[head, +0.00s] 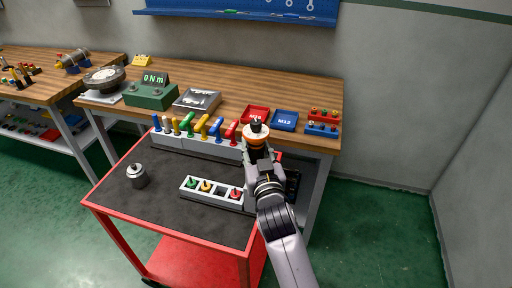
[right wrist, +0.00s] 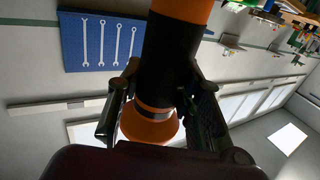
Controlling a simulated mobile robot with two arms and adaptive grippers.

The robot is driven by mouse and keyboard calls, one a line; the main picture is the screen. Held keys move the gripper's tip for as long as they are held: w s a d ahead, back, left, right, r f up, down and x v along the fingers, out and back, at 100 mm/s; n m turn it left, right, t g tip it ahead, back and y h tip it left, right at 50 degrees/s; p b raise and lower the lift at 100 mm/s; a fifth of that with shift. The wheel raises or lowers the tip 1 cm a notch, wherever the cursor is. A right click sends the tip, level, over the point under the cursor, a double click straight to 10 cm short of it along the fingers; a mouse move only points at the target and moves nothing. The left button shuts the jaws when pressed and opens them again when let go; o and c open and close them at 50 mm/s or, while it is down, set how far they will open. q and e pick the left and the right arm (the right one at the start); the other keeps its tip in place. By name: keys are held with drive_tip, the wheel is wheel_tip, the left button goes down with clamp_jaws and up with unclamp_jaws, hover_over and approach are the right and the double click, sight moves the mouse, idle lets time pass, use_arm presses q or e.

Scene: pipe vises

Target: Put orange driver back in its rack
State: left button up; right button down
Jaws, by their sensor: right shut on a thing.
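The orange driver (head: 256,130), with a black middle band, is in my right gripper (head: 259,146). It is held up over the cart's back right, in front of the workbench. In the right wrist view the fingers of my right gripper (right wrist: 162,100) close on the black part of the orange driver (right wrist: 155,128), with orange above and below. The white rack (head: 217,198) lies on the cart to the left of and below the gripper. It holds green, yellow and red drivers, with a dark open slot between the yellow and red ones. My left gripper is not in view.
The red cart (head: 170,227) has a dark mat with free room at its front. A metal cylinder (head: 137,175) stands at its left. A row of coloured T-handles (head: 188,128) stands at its back. The bench holds red (head: 257,111) and blue (head: 285,121) trays.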

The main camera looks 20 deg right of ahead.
sight(255, 163)
drive_tip(key=shift+a+f+b, duration=0.15)
drive_tip(key=shift+f+b, duration=1.8)
drive_tip(key=shift+f, duration=0.65)
idle(1.6)
drive_tip(key=shift+s+f, duration=0.1)
idle(0.7)
